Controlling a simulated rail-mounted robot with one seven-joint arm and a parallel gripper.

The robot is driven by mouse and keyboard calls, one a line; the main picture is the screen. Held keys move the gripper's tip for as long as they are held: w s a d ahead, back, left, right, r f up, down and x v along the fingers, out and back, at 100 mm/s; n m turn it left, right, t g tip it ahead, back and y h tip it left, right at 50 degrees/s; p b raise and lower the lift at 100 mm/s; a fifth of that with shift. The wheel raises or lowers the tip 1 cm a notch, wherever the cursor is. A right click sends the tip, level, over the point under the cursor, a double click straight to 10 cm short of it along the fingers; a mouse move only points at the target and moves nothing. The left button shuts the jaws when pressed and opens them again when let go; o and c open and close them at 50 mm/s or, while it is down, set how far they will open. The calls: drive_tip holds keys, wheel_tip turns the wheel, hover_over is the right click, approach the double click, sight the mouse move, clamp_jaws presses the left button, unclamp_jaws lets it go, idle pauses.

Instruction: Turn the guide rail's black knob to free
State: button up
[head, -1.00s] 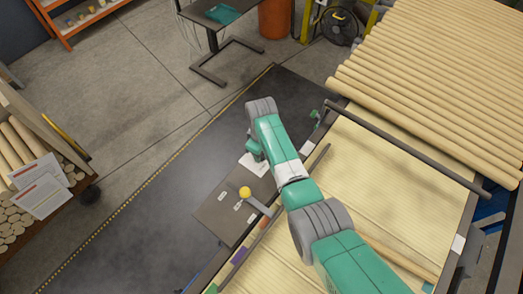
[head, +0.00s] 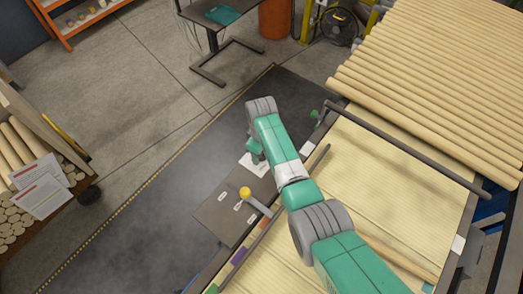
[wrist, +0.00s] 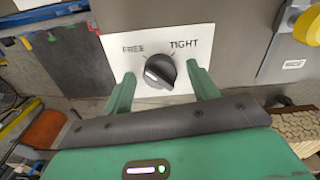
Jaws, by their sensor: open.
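The black knob (wrist: 160,72) sits on a white plate (wrist: 122,52) printed FREE at the left and TIGHT at the right. It has a pale mark at its lower left, and its raised bar slants up toward TIGHT; I cannot tell which end is the pointer. My gripper (wrist: 163,86) is open, with one green finger on each side of the knob. A gap shows on both sides, and the knob is not gripped. In the head view the white plate (head: 250,168) shows beneath my wrist, which hides the knob.
A yellow ball-ended lever (head: 245,191) stands on the dark panel (head: 213,212) near the plate; its yellow part also shows at the right of the wrist view (wrist: 307,25). The slatted wooden bed (head: 380,180) lies to the right. Dark floor at left is clear.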

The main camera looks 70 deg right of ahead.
wheel_tip(320, 180, up, 8)
drive_tip(key=shift+f, duration=0.25)
drive_tip(key=shift+w+p, duration=0.1)
drive_tip(key=shift+p, duration=0.2)
